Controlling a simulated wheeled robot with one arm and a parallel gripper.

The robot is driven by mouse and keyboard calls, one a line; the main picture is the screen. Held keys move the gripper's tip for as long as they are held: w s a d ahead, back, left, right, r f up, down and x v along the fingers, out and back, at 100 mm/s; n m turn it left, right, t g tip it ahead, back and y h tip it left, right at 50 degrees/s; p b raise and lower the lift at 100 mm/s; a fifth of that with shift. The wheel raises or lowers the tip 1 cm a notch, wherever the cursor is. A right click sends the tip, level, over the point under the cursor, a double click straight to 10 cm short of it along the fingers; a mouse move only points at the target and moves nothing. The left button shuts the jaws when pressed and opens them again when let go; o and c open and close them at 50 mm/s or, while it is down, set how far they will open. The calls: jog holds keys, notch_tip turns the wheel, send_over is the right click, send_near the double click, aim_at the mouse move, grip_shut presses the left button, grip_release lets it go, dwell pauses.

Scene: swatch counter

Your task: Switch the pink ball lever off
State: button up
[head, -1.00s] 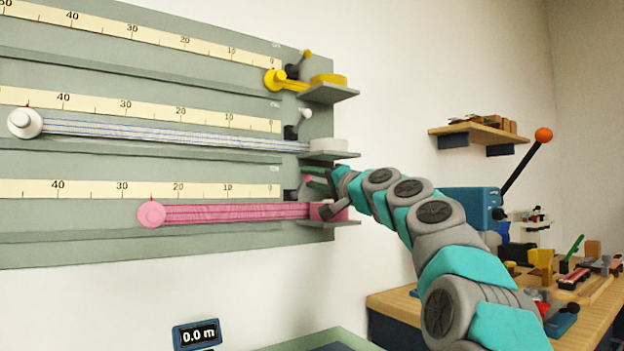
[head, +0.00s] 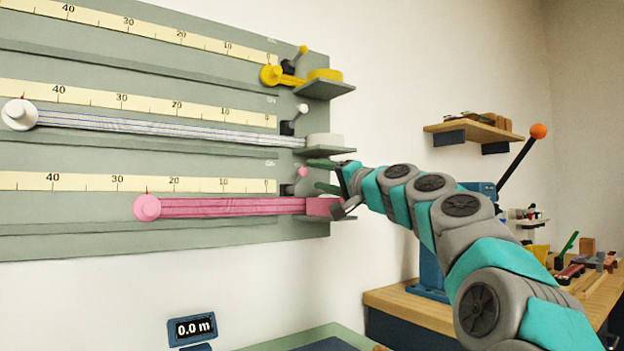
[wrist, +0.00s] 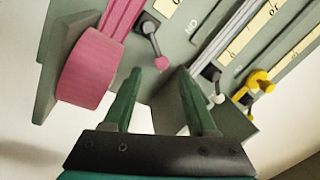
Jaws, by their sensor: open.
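The pink ball lever (head: 302,172) is on the bottom row of the wall board, beside the right end of the pink strip. Its short dark arm slants up to the right from a dark base (head: 288,189). My gripper (head: 320,175) is open, just right of the ball, one finger higher and one lower. In the wrist view the pink ball (wrist: 161,63) shows just beyond and between the open fingertips (wrist: 161,72). No contact is visible. I cannot read the lever's off mark.
The pink roll (wrist: 88,76) sits left of the fingers in the wrist view. The white lever (head: 302,109) and yellow lever (head: 302,50) are on the rows above. Small shelves (head: 325,151) jut out near my gripper. A workbench (head: 410,307) stands at right.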

jog(key=v, duration=0.3)
jog(key=shift+s+d+b, duration=0.15)
jog(key=shift+s+b, duration=0.15)
dwell(0.3)
